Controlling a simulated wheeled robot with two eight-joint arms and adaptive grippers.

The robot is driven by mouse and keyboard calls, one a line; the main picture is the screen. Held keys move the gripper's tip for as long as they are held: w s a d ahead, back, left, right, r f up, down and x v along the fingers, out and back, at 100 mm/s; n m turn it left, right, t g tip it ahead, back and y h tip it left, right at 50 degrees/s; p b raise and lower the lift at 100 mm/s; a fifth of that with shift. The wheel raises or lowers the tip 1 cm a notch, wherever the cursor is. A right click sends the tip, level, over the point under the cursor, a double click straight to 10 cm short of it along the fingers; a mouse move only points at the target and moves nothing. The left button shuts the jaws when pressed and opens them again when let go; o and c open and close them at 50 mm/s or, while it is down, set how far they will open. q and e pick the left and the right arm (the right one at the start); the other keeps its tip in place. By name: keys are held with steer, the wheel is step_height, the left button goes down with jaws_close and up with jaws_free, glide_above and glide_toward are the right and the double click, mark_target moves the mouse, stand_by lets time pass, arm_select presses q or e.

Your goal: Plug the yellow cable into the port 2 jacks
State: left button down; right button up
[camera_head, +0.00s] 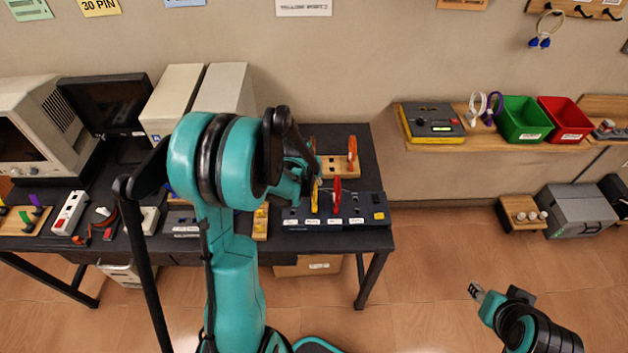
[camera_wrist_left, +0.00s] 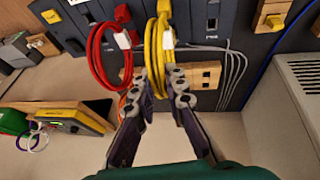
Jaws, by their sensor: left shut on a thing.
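The yellow cable (camera_head: 315,194) is a coiled loop at the dark port panel (camera_head: 370,213), beside the red cable (camera_head: 337,192). My left gripper (camera_head: 303,172) is over the panel, partly hidden by its own arm. In the left wrist view, the left gripper's fingers (camera_wrist_left: 158,80) are shut on the yellow cable (camera_wrist_left: 155,50), at the lower part of its loop. The cable's yellow plug end (camera_wrist_left: 163,8) is at the panel; I cannot tell whether it is seated. The red cable (camera_wrist_left: 95,55) hangs beside it. My right gripper (camera_head: 477,292) is away at lower right; its opening is unclear.
A wooden rack (camera_wrist_left: 205,75) with grey cables is close by in the left wrist view. A computer, monitor and cables crowd the table's left. A wall shelf (camera_head: 470,143) holds a yellow-black device (camera_head: 432,122), a green bin (camera_head: 524,118) and a red bin (camera_head: 566,118).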

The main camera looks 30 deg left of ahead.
arm_select(q)
steer(key=shift+f+b, duration=0.6)
steer(key=shift+b, duration=0.25)
stand_by(1.1)
steer(key=c, duration=0.8)
jaws_free()
steer(key=shift+c, duration=0.2)
steer(key=shift+r, duration=0.1)
steer(key=shift+p+v, duration=2.5)
steer(key=shift+v, duration=1.2)
